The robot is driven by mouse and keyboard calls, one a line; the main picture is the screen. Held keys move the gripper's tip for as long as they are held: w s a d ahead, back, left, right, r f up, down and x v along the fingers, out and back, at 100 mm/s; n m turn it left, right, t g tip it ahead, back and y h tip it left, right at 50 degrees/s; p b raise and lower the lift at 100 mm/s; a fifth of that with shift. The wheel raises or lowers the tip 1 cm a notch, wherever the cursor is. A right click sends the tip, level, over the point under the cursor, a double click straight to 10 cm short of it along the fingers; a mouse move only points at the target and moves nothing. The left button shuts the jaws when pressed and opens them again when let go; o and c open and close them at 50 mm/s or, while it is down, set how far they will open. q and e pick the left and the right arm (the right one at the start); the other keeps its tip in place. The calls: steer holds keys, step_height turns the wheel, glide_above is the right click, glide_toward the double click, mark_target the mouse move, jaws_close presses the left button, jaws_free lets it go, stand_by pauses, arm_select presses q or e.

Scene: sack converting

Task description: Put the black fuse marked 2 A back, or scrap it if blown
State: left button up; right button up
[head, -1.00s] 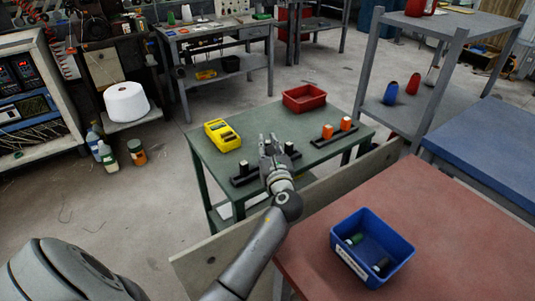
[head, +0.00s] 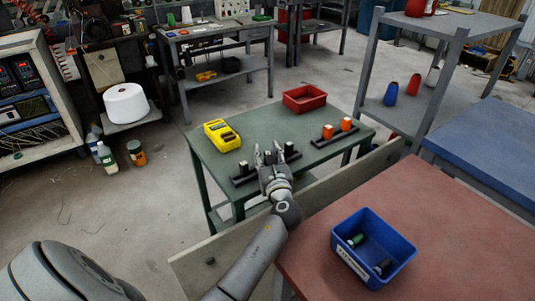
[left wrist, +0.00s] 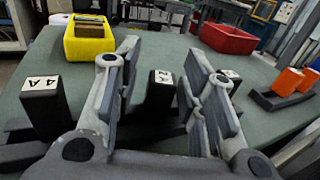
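The black fuse marked 2 A (left wrist: 160,92) stands upright between the fingers of my left gripper (left wrist: 158,85) in the left wrist view. The fingers are apart, with a gap on each side of the fuse. In the head view my left gripper (head: 269,155) is at the black fuse rack (head: 240,181) on the green table and hides the fuse. A black fuse marked 4 A (left wrist: 40,102) stands to the left. Another black fuse (left wrist: 229,76) shows behind the right finger, its mark unreadable. My right gripper is not in view.
A yellow box (head: 221,135) with a slot and a red bin (head: 304,99) stand on the green table (head: 262,121). A rack with orange fuses (head: 346,124) is at right. A blue bin (head: 350,262) holding green and dark cylinders is on the red-topped table.

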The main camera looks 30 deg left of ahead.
arm_select(q)
steer(key=shift+r, duration=0.3)
steer(key=v, duration=1.2)
steer(key=shift+r, duration=0.3)
steer(key=shift+f, duration=0.1)
